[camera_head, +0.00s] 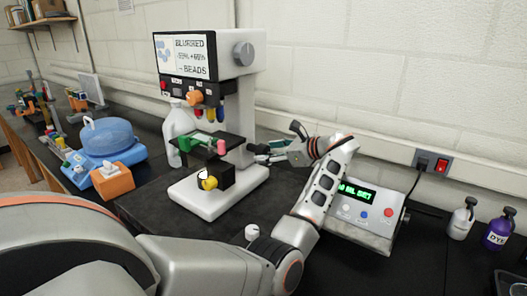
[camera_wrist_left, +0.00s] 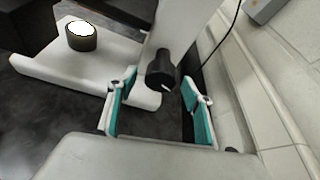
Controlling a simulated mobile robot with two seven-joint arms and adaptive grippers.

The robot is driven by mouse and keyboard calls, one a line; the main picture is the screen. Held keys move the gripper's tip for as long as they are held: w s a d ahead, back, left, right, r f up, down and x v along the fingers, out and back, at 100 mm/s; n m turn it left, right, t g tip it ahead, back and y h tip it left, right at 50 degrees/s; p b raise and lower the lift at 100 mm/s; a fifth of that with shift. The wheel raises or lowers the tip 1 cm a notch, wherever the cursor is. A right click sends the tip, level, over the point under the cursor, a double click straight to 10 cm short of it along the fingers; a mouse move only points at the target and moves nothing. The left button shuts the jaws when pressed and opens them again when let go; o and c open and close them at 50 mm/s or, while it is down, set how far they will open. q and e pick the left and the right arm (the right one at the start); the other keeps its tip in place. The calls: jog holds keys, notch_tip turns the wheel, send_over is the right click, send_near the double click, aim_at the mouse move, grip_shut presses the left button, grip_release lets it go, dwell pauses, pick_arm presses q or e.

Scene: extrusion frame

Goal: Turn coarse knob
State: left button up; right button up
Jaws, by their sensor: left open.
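A white microscope (camera_head: 242,110) stands on the dark bench, with a screen on top reading "BLURRED" and "BEADS". In the left wrist view a black knob (camera_wrist_left: 161,70) with a pale mark sticks out from its white column; no label shows whether it is the coarse knob. My left gripper (camera_head: 262,152) reaches in from the right side of the microscope. In the wrist view its two teal-padded fingers (camera_wrist_left: 160,92) are open, one on each side of the knob, with gaps on both sides. My right gripper is not in view.
A control box (camera_head: 355,211) with a green display stands right of the microscope, below a wall outlet (camera_head: 432,162). A white bottle (camera_head: 180,130), an orange tissue box (camera_head: 112,181) and a blue round device (camera_head: 104,143) are left. Two small bottles stand at the right.

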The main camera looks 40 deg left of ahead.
pick_arm(q)
jog(key=shift+x, duration=1.05)
jog(key=shift+a+f, duration=0.15)
jog(key=shift+a, duration=0.25)
jog(key=c, duration=1.1)
